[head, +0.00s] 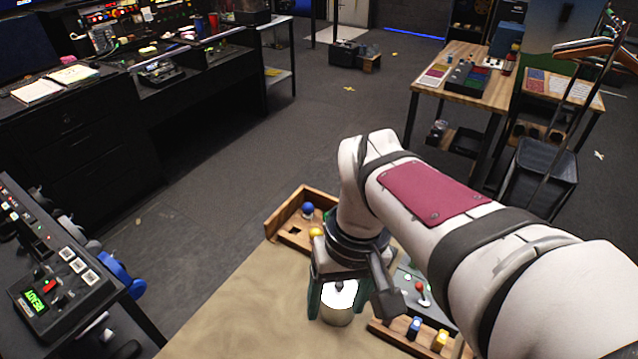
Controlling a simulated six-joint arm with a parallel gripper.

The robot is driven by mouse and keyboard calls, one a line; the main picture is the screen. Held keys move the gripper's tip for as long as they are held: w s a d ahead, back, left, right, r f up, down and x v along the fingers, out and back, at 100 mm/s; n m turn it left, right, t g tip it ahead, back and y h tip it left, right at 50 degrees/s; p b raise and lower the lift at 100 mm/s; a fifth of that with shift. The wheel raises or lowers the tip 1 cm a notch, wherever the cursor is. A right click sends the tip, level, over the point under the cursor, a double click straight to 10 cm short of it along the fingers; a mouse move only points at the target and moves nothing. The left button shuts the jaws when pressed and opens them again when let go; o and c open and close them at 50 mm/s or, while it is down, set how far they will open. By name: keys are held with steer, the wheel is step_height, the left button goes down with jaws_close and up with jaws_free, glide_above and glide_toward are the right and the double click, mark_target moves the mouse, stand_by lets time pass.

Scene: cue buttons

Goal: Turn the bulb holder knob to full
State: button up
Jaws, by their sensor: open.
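My gripper (337,289) points down over the near side of the tan work surface (235,310), with green fingers. Its fingers are apart, one on each side of a short, bright white cylinder (338,312). This cylinder may be the bulb holder or its knob; I cannot tell which. The gripper hides its upper part, and I cannot tell whether the fingers touch it. No knob marking or pointer can be made out.
A wooden tray (272,222) with a blue ball-shaped knob (308,209) and a yellow one (316,232) stands behind my gripper. A grey panel with a red-topped lever (421,288) and a wooden block with blue and yellow switches (428,336) are close on the right. The left of the surface is clear.

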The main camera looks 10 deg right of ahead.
steer(key=w+d+f+n, duration=0.2)
steer(key=w+d+n, duration=0.15)
steer(key=w, duration=0.35)
steer(key=w+d+f+n+h, duration=0.1)
steer(key=w+d+f+n, duration=0.2)
steer(key=w, duration=0.5)
steer(key=w+d+f+n, duration=0.1)
steer(key=w+d+n, duration=0.2)
steer(key=w+n, duration=0.3)
steer(key=shift+m, duration=0.75)
steer(key=f, duration=1)
steer(key=w+f, duration=0.1)
steer(key=f, duration=0.4)
steer(key=shift+d, duration=0.25)
jaws_close()
